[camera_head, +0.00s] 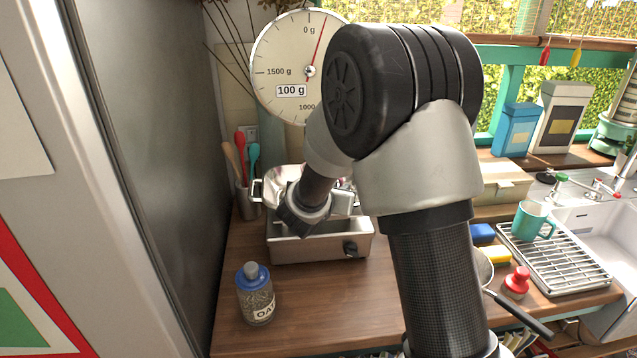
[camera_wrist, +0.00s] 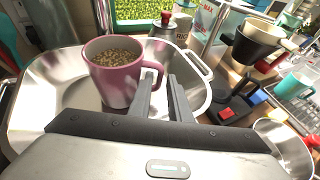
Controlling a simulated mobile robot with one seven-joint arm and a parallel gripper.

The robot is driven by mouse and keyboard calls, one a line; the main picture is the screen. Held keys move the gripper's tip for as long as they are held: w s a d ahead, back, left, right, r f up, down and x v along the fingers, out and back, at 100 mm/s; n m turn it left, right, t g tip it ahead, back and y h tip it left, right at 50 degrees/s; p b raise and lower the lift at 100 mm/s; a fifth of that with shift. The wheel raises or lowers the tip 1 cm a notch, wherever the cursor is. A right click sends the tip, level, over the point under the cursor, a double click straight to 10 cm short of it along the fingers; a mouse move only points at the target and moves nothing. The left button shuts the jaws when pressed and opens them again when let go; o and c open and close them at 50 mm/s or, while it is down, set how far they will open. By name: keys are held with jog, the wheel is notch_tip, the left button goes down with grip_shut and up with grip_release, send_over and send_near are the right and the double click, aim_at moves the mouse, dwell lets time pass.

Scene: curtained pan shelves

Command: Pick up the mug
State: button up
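In the wrist view a pink mug (camera_wrist: 112,76) holding brown grains stands upright in a wide metal pan (camera_wrist: 38,85). Its handle (camera_wrist: 156,68) points right, toward my fingers. My gripper (camera_wrist: 162,78) has its two dark fingers at the handle, with a narrow gap between them; they look open. The handle's outer edge lies at the fingertips; I cannot tell whether they touch it. In the head view the pan (camera_head: 270,187) sits on the metal scale (camera_head: 300,249), while my arm hides the mug and my fingers.
A teal mug (camera_head: 533,220) stands on the drying rack (camera_head: 562,262) at right. An oat jar (camera_head: 257,297) stands at the counter's front left. A utensil holder (camera_head: 246,203) is behind it, near the tall grey wall at left. The wooden counter (camera_head: 310,300) is clear in front of the scale.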

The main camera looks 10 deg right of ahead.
grip_shut()
